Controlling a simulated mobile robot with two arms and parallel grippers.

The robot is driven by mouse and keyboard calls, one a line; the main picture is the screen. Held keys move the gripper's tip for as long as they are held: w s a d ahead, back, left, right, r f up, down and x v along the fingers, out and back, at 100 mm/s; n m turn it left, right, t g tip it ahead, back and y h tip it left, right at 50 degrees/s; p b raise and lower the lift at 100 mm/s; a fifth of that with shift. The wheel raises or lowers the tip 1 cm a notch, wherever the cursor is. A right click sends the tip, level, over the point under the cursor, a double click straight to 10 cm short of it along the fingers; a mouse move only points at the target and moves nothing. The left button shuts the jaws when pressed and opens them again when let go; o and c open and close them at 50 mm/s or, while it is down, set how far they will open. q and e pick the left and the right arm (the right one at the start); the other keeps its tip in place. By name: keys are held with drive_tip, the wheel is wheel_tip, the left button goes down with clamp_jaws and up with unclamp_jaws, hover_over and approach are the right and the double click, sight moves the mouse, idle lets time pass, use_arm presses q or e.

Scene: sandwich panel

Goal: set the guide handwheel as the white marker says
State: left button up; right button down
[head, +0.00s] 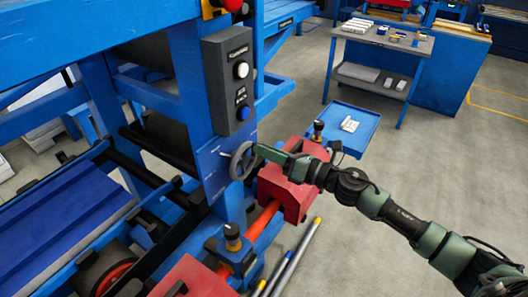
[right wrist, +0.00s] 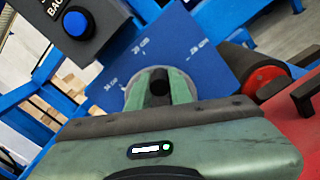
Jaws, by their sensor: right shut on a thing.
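The grey guide handwheel (head: 238,164) stands on a blue plate (head: 212,170) at the side of the blue machine frame. My right gripper (head: 258,149) reaches it from the right and is shut at the rim's right side. In the right wrist view, the two green fingers of my right gripper (right wrist: 160,92) are on either side of a dark round knob (right wrist: 160,80). The plate (right wrist: 165,40) there carries white ticks and small cm labels around the wheel, too small to read surely. Most of the wheel is hidden behind the fingers there. My left gripper is not in view.
A grey button box (head: 229,80) with a white and a blue button is above the wheel. A red block (head: 290,190) sits close below my right gripper. A blue tray (head: 345,128) and a grey table (head: 385,40) are farther back. Open floor lies at the right.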

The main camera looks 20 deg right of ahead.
drive_tip(key=shift+w+d+f+m+p, duration=0.15)
drive_tip(key=shift+f+m, duration=0.7)
drive_tip(key=shift+m, duration=1.25)
drive_tip(key=shift+w+d+f+m+p, duration=0.25)
drive_tip(key=shift+f+m, duration=0.65)
drive_tip(key=shift+m, duration=1.2)
drive_tip(key=shift+w+d+f+m+b, duration=0.1)
drive_tip(key=shift+d+f+m, duration=0.15)
drive_tip(key=shift+f+m, duration=1.25)
drive_tip(key=shift+r+m, duration=0.5)
drive_tip(key=shift+m, duration=0.2)
drive_tip(key=c, duration=1.4)
unclamp_jaws()
drive_tip(key=shift+o, duration=0.6)
drive_tip(key=shift+r, duration=0.1)
drive_tip(key=b+v, duration=0.2)
drive_tip(key=v, duration=0.6)
drive_tip(key=shift+b, duration=0.3)
